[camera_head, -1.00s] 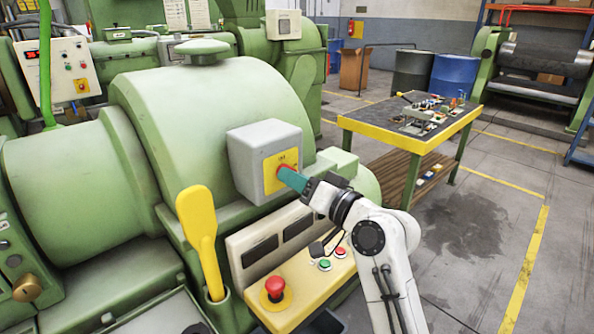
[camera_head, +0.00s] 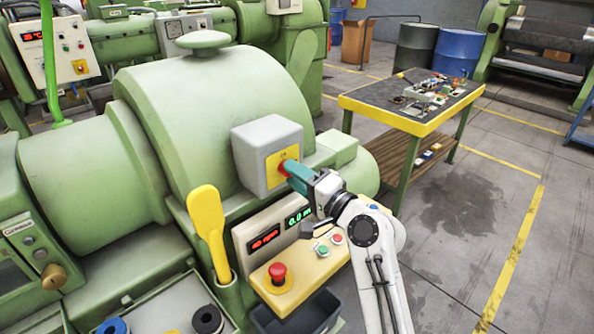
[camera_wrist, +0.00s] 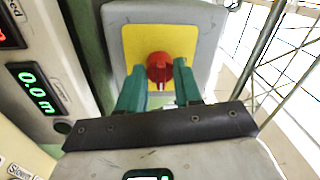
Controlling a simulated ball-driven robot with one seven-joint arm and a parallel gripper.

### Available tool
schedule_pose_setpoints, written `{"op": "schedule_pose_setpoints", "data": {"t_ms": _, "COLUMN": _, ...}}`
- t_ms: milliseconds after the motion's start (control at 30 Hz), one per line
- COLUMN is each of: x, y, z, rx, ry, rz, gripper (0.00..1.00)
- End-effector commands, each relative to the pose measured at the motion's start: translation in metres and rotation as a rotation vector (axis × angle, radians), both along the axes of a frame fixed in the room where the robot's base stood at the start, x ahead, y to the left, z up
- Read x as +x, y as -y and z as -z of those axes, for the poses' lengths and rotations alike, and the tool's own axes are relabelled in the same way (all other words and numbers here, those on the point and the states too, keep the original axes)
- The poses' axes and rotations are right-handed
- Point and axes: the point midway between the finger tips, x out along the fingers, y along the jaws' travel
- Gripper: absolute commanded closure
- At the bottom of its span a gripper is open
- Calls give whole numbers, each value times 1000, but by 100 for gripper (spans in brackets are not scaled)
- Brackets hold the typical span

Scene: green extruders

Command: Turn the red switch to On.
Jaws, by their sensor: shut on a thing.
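The red switch (camera_wrist: 160,66) is a round knob on a yellow plate (camera_wrist: 190,45), on the front of a grey box (camera_head: 254,152) fixed to the green machine. My gripper (camera_wrist: 160,82) has its two teal fingers on either side of the knob and is shut on it. In the head view my gripper (camera_head: 290,172) reaches the plate from the right and covers most of the knob, with a bit of red showing. The displays below the box are lit, one red (camera_head: 264,238) and one green (camera_head: 298,216).
A yellow control panel (camera_head: 300,275) with a red mushroom button (camera_head: 277,272) and small buttons sits below. A yellow paddle (camera_head: 208,225) stands in a holder to the left. A work table (camera_head: 385,118) with small parts stands behind right; the floor at right is clear.

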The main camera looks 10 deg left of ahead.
Motion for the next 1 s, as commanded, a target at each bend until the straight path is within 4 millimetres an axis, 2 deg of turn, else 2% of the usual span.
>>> {"op": "schedule_pose_setpoints", "data": {"t_ms": 567, "x": 1, "y": 1, "z": 1, "rx": 19, "ry": -26, "rz": 4, "gripper": 96}}
{"op": "schedule_pose_setpoints", "data": {"t_ms": 600, "x": 1, "y": 1, "z": 1, "rx": 19, "ry": -26, "rz": 4, "gripper": 63}}
{"op": "schedule_pose_setpoints", "data": {"t_ms": 833, "x": 0, "y": 1, "z": 1, "rx": 18, "ry": -24, "rz": 2, "gripper": 41}}
{"op": "schedule_pose_setpoints", "data": {"t_ms": 1000, "x": 0, "y": 0, "z": 0, "rx": 18, "ry": -24, "rz": 2, "gripper": 40}}
